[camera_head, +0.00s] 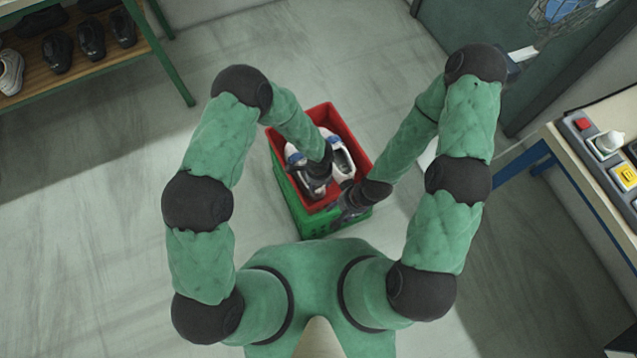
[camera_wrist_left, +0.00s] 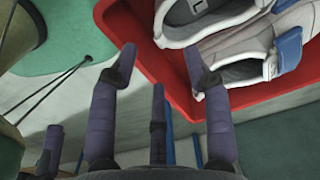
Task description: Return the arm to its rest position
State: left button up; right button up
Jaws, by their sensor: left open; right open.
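My left gripper (camera_head: 315,187) is open and appears empty over the near left part of the red crate (camera_head: 362,158). A pair of white shoes with blue parts lies in this crate: the right shoe (camera_head: 342,160) shows well, the left shoe (camera_head: 293,154) is partly hidden by my left arm. In the left wrist view, the open fingers of my left gripper (camera_wrist_left: 163,72) are at the red rim (camera_wrist_left: 147,48), one fingertip close to a shoe (camera_wrist_left: 235,60); contact cannot be told. My right gripper (camera_head: 345,208) is open by the crate's near right corner, its fingers partly hidden.
The red crate sits on a green crate (camera_head: 326,224) on the grey floor. A shelf (camera_head: 70,82) with dark shoes stands at the upper left. A table (camera_head: 575,150) with a button panel (camera_head: 622,172) stands at the right. The floor left of the crates is clear.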

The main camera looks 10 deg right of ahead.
dwell(0.5)
pick_arm(q)
jog(key=s+a+r+n+h+p, duration=0.4)
jog(key=s+a+r+n+p, duration=0.3)
jog(key=s+a+r+n, duration=0.4)
jog(key=a+n, duration=0.3)
jog(key=n, duration=0.3)
jog(key=shift+s, duration=0.35)
